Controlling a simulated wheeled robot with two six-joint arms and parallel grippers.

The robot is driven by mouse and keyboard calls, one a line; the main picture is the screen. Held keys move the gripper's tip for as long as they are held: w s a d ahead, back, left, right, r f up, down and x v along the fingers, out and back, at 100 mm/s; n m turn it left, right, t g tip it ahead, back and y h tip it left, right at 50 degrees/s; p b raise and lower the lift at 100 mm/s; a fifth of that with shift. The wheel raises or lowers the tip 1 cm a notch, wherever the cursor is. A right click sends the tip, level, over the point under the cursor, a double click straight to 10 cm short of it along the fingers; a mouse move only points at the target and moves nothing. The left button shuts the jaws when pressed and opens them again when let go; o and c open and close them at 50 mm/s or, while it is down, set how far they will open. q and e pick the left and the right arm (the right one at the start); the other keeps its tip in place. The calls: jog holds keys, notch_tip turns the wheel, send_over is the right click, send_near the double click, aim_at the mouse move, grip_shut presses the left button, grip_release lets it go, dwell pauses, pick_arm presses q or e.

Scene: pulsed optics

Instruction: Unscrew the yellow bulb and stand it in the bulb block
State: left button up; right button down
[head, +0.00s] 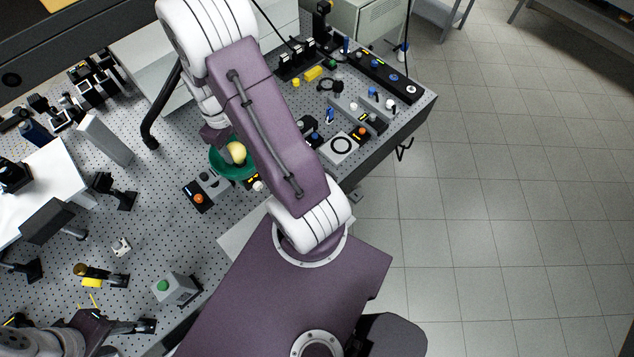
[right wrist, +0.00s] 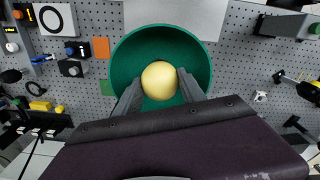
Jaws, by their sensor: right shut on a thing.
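The yellow bulb (head: 237,152) sits inside a round green dish (head: 218,163) on the perforated table. The right wrist view shows the bulb (right wrist: 159,80) in the middle of the green dish (right wrist: 128,50), with the two dark fingers of my right gripper (right wrist: 159,86) closed on its sides. The bulb's lower end and its socket are hidden. My left gripper (head: 135,326) is low at the left, far from the bulb; its finger gap is unclear. A small white block (head: 122,247) stands on the table; I cannot tell whether it is the bulb block.
A box with a green button (head: 175,288) stands near the table's front edge. A box with an orange knob (head: 198,196) is left of the dish. Several optics mounts and a tall white panel (head: 104,139) stand at the left. Small devices crowd the right corner.

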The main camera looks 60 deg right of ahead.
jog(key=shift+s+f, duration=0.1)
jog(key=shift+f, duration=0.05)
jog(key=n, duration=0.4)
jog(key=shift+p, duration=0.3)
jog(key=shift+n, duration=0.6)
jog(key=n, duration=0.2)
jog(key=shift+n, duration=1.4)
jog(key=c, duration=0.8)
grip_release()
jog(key=shift+o, duration=1)
jog(key=shift+w+d+p, duration=0.15)
jog(key=shift+w+p, duration=0.05)
jog(key=shift+p, duration=0.1)
